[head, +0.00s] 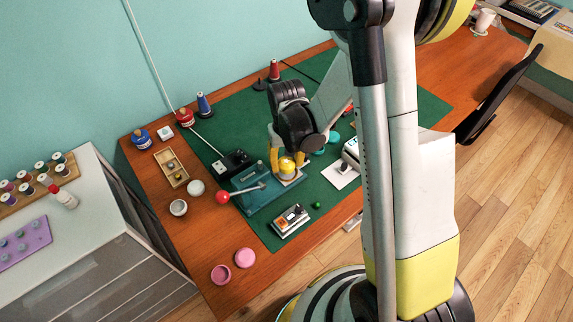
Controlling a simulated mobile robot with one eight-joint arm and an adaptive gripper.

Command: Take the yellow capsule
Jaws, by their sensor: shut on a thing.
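The yellow capsule (287,168) is a small round yellow thing in the middle of the head view. It is low between the yellow fingers of my gripper (288,162), which points down and is shut on it. The capsule is over a small light-coloured base beside a teal press-like device (259,198) with a red-knobbed lever. The fingers partly cover the capsule. I cannot tell whether it touches the base under it.
The wooden desk has a green mat (240,115). A small boxed device (291,221) and a green ball (316,205) lie in front. A black device (233,162) is to the left. Pink containers (244,257) stand at the front left. The front desk edge is close by.

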